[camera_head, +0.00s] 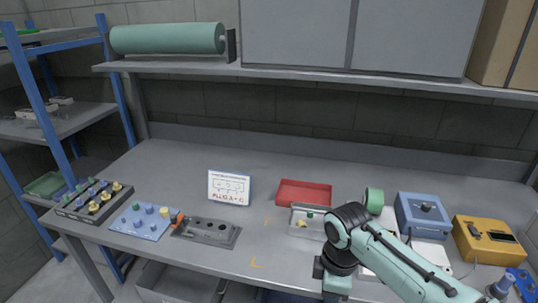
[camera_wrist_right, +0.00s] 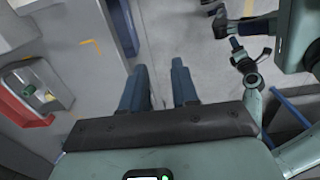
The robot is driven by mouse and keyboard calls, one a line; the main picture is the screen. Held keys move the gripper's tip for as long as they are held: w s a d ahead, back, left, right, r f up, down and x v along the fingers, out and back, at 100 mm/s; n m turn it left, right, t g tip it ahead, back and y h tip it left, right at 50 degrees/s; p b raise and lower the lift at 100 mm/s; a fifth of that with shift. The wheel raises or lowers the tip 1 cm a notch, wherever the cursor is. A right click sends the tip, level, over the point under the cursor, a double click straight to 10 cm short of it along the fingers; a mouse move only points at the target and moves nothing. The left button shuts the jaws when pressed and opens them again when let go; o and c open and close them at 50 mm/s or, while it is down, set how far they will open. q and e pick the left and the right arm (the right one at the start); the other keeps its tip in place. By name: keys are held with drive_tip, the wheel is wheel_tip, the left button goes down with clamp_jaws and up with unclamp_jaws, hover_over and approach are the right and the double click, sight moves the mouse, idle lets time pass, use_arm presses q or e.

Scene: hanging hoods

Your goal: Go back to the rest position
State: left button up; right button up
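My right arm comes in from the lower right in the head view, its dark wrist joint over the front part of the workbench (camera_head: 285,160). Its hand points down there and the fingertips are cut off by the bottom edge. In the right wrist view my right gripper (camera_wrist_right: 160,85) shows two dark blue fingers with a clear gap between them. Nothing is between them; the bench's front edge and the floor lie beyond. My left gripper does not show in the head view. Teal and black parts at the right of the wrist view seem to be my own.
A red tray (camera_head: 303,193), a clear-lidded box (camera_head: 305,222), a blue box (camera_head: 423,215) and a yellow box (camera_head: 487,240) stand near my right arm. A grey socket plate (camera_head: 207,231), a blue peg board (camera_head: 142,221) and a sign (camera_head: 229,188) are on the left. The bench's middle front is clear.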

drive_tip(key=s+a+f+m+g+y+p, duration=0.15)
drive_tip(key=f+m, duration=0.25)
drive_tip(key=f, duration=1)
drive_tip(key=s+a+f+m+y, duration=0.2)
drive_tip(key=f+m, duration=0.1)
drive_tip(key=f, duration=1.1)
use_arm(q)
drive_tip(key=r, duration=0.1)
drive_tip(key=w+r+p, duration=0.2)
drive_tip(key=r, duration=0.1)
use_arm(e)
drive_tip(key=s+d+f+m, duration=0.1)
drive_tip(key=s+f+m, duration=0.5)
drive_tip(key=s, duration=0.4)
drive_tip(key=s+d+f+m, duration=0.1)
drive_tip(key=s+f+m, duration=0.5)
drive_tip(key=s+f, duration=0.2)
drive_tip(key=shift+s+d, duration=0.3)
drive_tip(key=shift+s, duration=0.7)
drive_tip(key=shift+t, duration=0.25)
